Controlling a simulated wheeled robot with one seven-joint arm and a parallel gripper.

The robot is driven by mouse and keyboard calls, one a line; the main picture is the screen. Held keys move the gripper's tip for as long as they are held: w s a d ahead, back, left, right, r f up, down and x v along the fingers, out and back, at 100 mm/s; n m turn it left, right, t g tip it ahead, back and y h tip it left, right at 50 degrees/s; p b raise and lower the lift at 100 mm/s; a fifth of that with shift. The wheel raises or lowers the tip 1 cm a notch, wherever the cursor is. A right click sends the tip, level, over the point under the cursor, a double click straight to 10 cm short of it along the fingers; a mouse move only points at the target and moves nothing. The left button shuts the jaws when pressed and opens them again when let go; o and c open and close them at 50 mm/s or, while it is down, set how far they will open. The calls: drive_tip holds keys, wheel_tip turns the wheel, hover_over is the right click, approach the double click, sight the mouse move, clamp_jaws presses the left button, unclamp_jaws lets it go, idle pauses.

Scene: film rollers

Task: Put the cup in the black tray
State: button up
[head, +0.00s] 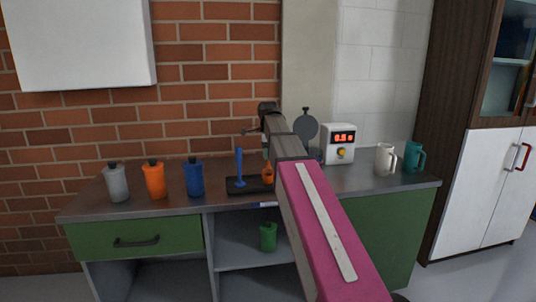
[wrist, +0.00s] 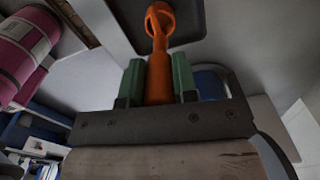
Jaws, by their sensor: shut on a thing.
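The black tray (head: 236,187) lies on the counter with a blue upright-handled object (head: 240,172) on it. A dark panel, likely the tray, shows at the top of the wrist view (wrist: 194,14). My gripper (wrist: 158,76) is shut on an orange ring-ended object (wrist: 160,45), its green fingers on either side. In the head view, the orange object (head: 268,176) is at the tray's right end; whether it touches the tray I cannot tell. A white mug (head: 384,160) and a teal mug (head: 413,157) stand at the counter's right end, away from my gripper.
Grey (head: 117,183), orange (head: 155,180) and blue (head: 194,177) bottles stand left of the tray. A white device with a red display (head: 338,145) stands behind, to the right. A green container (head: 268,237) is on the lower shelf. Counter between bottles and tray is clear.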

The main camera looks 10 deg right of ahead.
drive_tip(key=shift+f, duration=0.1)
drive_tip(key=o, duration=0.9)
wheel_tip(320, 180, up, 12)
drive_tip(key=shift+r, duration=0.1)
